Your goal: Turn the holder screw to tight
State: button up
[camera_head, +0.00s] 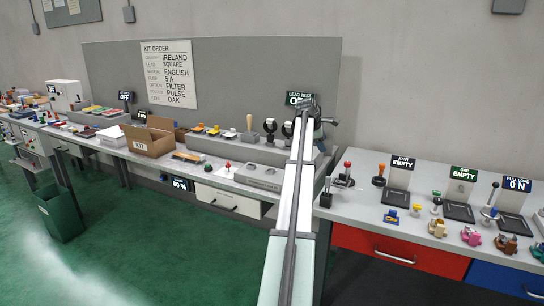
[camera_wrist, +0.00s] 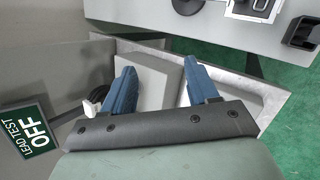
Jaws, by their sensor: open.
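My gripper (camera_wrist: 160,76) is open in the wrist view, with two blue fingers spread apart. A plain light grey block (camera_wrist: 148,82) shows in the gap between and beyond the fingers; I cannot tell whether they touch it, but it is not visibly gripped. In the head view my arm reaches away over the bench to a point beside the lead test sign (camera_head: 300,98), which reads OFF; it also shows in the wrist view (camera_wrist: 27,136). I cannot single out the holder screw in either view. My arm hides part of the bench near the sign.
A grey panel (camera_head: 240,70) stands behind the bench. An open cardboard box (camera_head: 150,142) is at left. A second bench (camera_head: 365,205) at right bears several small fixtures and signs (camera_head: 463,174). Green floor (camera_head: 150,255) lies open in front.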

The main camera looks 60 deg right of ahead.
jog(key=w+a+f+n, duration=0.1)
jog(key=w+a+f, duration=0.2)
jog(key=w, duration=0.6)
jog(key=w+a+f+n+t, duration=0.1)
jog(key=w+a+f, duration=0.2)
jog(key=w, duration=0.7)
jog(key=shift+a+f+n, duration=0.3)
jog(key=shift+a+f, duration=0.1)
jog(key=shift+a, duration=0.5)
jog(key=shift+s, duration=0.1)
jog(key=s+d+r+m+y, duration=0.1)
jog(key=s+d+r+m, duration=0.3)
jog(key=s, duration=1)
jog(key=s+d+r, duration=0.2)
jog(key=s+d, duration=0.5)
jog(key=s, duration=0.8)
jog(key=s+d+r+m+y, duration=0.1)
jog(key=s+d+r+m, duration=0.3)
jog(key=s, duration=1)
jog(key=n+t+y, duration=0.2)
jog(key=t+y, duration=0.2)
jog(key=t, duration=0.2)
send_near(348, 162)
jog(key=x, duration=0.8)
jog(key=shift+w+f, duration=0.2)
